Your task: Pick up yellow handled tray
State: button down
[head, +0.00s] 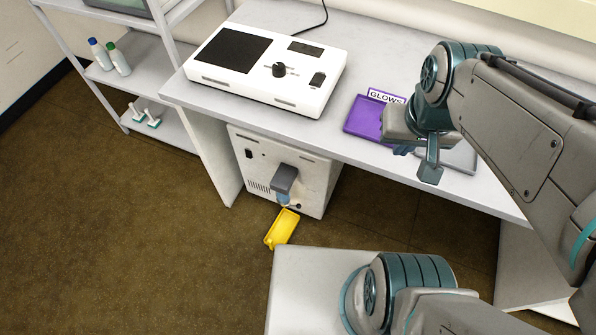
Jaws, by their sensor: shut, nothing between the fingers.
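The yellow tray (282,228) lies low down, on the brown floor in front of the white boxy machine under the desk. My gripper (428,171) is shut and empty. It hangs over the right part of the desk, in front of the purple tray, well above and to the right of the yellow tray. Its wrist hides part of the desk items behind it.
A shelf rack (138,78) with bottles (119,61) is at left. The floor at lower left is clear.

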aim_at(281, 232)
jog(key=z, duration=0.05)
jog(key=k, duration=0.35)
jog(key=u, duration=4.1)
jog(key=k, duration=0.95)
jog(key=z, duration=1.7)
jog(key=i, duration=0.5)
